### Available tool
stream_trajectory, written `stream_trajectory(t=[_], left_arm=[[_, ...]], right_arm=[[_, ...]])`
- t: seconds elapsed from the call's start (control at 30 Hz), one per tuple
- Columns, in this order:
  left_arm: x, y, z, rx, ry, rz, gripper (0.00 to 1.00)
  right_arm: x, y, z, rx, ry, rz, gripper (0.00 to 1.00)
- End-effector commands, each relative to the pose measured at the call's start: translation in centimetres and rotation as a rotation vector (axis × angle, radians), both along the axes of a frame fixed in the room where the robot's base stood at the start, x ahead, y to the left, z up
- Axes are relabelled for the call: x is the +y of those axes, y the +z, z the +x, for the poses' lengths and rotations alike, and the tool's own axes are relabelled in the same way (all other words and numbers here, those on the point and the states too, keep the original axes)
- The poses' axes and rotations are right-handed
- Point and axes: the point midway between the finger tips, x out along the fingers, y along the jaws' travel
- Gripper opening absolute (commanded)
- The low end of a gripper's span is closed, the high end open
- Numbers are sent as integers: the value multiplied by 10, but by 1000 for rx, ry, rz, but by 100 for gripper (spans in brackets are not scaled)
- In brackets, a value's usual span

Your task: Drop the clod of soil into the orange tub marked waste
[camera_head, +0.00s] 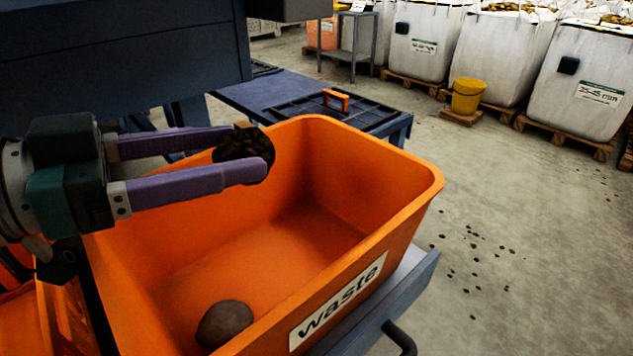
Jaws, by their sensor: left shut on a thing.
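The orange tub (405,205) fills the middle of the head view, with a white label reading "waste" on its near right wall. My left gripper (255,155) comes in from the left with its purple fingers shut on a dark brown clod of soil (240,147). The clod is held at the fingertips over the far left part of the tub. A grey-brown rounded lump (225,323) lies on the tub's floor at the near end. My right gripper is not in view.
A blue table (262,92) with a dark grid and an orange-handled item (336,99) stands behind the tub. Large white sacks (425,45) on pallets and a yellow bucket (467,95) stand farther back. Dark crumbs lie on the concrete floor at right.

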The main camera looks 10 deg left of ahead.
Motion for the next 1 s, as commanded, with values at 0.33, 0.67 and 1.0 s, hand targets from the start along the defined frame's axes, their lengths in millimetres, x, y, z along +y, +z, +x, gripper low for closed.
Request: stream_trajectory(t=[0.33,0.67,1.0], left_arm=[[0,-29,0,-1,-1,-1,12],[0,-28,0,-1,-1,-1,77],[0,-29,0,0,-1,0,100]], right_arm=[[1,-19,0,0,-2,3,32],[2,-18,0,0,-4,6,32],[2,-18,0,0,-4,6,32]])
